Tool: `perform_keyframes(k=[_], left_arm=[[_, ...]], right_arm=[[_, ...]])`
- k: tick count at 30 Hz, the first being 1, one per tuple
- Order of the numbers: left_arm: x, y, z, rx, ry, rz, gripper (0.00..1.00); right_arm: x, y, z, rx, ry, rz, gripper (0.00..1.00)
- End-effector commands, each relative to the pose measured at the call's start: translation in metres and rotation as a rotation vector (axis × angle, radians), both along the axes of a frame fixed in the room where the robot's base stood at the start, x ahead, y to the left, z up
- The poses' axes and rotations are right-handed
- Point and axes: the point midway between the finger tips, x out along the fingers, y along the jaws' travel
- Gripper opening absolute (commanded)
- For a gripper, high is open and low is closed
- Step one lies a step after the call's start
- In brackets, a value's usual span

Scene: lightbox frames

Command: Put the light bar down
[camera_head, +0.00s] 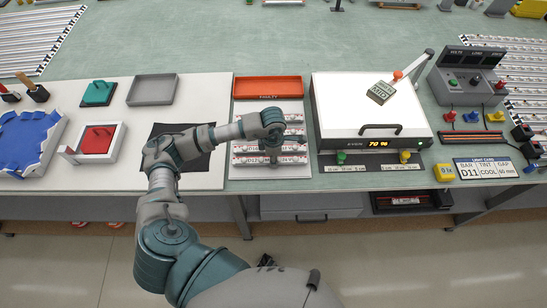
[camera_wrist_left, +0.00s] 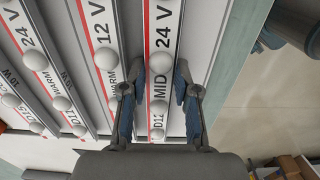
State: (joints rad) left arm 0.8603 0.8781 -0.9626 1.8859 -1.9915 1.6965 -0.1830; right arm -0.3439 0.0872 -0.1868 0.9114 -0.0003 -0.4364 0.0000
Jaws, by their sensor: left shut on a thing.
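My left gripper (camera_head: 287,148) is over the white rack of light bars (camera_head: 270,172) at the table's front. In the left wrist view its fingers (camera_wrist_left: 168,80) are shut on a light bar (camera_wrist_left: 164,28) marked 24 V, MID and D12, with round white lamps and a red line. The bar is parallel to its neighbours, the 12 V WARM bar (camera_wrist_left: 101,35) and the 24 V WARM bar (camera_wrist_left: 30,42). I cannot tell whether it touches the rack. The gripper hides part of the bar. My right gripper is not in view.
The orange FAULTY tray (camera_head: 268,88) lies behind the rack. My left arm covers a black mat (camera_head: 185,165). A grey tray (camera_head: 152,90) is behind it.

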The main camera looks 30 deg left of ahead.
Motion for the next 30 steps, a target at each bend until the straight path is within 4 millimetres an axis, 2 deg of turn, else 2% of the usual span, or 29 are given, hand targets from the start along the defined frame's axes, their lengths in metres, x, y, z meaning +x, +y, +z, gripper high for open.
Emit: perform_keyframes(k=[3,4,5,9,17,20,24,30], left_arm=[[0.0,0.0,-0.002,0.0,0.0,0.0,0.0],[0.0,0.0,-0.001,0.0,0.0,0.0,0.37],[0.0,0.0,-0.001,0.0,0.0,0.0,0.41],[0.0,0.0,-0.001,0.0,0.0,0.0,0.41],[0.001,0.001,0.006,0.0,-0.002,0.001,0.41],[0.001,0.0,0.023,0.0,-0.005,0.0,0.41],[0.001,0.001,0.056,0.0,-0.006,0.0,0.41],[0.0,0.001,0.097,0.001,-0.003,-0.001,0.41]], right_arm=[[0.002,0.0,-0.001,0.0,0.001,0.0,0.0],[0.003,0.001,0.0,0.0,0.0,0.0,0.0],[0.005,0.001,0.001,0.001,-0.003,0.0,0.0],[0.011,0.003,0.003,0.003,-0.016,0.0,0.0],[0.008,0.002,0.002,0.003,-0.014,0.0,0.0],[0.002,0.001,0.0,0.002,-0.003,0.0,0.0],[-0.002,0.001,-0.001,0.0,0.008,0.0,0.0],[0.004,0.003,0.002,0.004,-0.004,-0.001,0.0]])
